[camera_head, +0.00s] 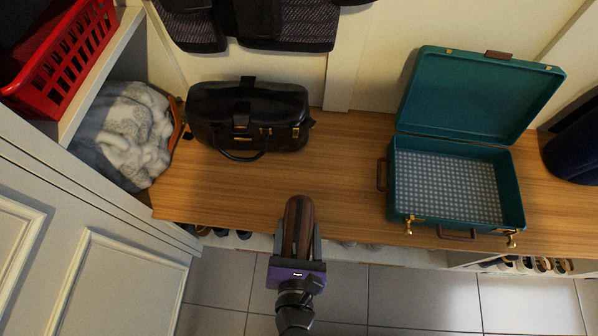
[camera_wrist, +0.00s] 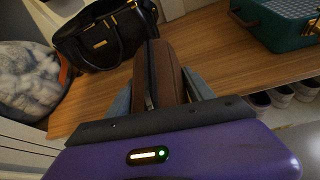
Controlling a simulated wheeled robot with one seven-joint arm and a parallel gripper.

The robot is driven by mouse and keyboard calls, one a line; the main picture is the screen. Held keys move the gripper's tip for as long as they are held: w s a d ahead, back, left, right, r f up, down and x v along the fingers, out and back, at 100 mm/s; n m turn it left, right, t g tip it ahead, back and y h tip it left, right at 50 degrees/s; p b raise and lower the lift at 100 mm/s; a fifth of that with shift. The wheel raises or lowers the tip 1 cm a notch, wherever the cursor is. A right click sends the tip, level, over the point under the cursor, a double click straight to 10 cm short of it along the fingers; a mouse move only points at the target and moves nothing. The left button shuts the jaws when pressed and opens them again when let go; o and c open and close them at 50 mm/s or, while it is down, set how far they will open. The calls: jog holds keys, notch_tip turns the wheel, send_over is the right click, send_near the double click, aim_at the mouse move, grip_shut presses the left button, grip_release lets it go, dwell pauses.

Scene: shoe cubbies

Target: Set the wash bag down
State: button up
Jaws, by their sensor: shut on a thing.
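The wash bag (camera_head: 299,222) is a brown, rounded, elongated bag with a dark zip line. My gripper (camera_head: 297,240) is shut on it, with one finger on each side, at the front edge of the wooden bench (camera_head: 345,165). In the wrist view the wash bag (camera_wrist: 160,75) stands between the two fingers (camera_wrist: 160,95) and points away from the purple gripper body. I cannot tell whether its underside touches the bench. Its near end is hidden by my gripper.
A black handbag (camera_head: 250,115) stands at the back left of the bench. An open teal suitcase (camera_head: 455,185), empty with a checked lining, is on the right. A grey-white fleece (camera_head: 130,135) and a red basket (camera_head: 65,50) are at left. The bench middle is clear.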

aim_at(298, 216)
jog(key=w, duration=0.4)
jog(key=w+b, duration=0.1)
jog(key=w, duration=0.4)
jog(key=w+b, duration=0.1)
jog(key=w, duration=0.4)
jog(key=shift+w+a, duration=0.2)
jog(key=shift+a, duration=0.15)
jog(key=f+b, duration=0.1)
jog(key=f, duration=0.1)
jog(key=f+b, duration=0.1)
jog(key=shift+w+f+b, duration=0.2)
jog(key=shift+f+b, duration=0.15)
jog(key=shift+b, duration=0.05)
jog(key=shift+r, duration=0.1)
jog(key=o, duration=1.5)
jog(key=shift+s, duration=0.15)
jog(key=p+v, duration=0.3)
jog(key=v, duration=0.8)
jog(key=shift+s+r+p, duration=0.2)
jog(key=shift+s+p, duration=0.15)
jog(key=shift+p, duration=0.05)
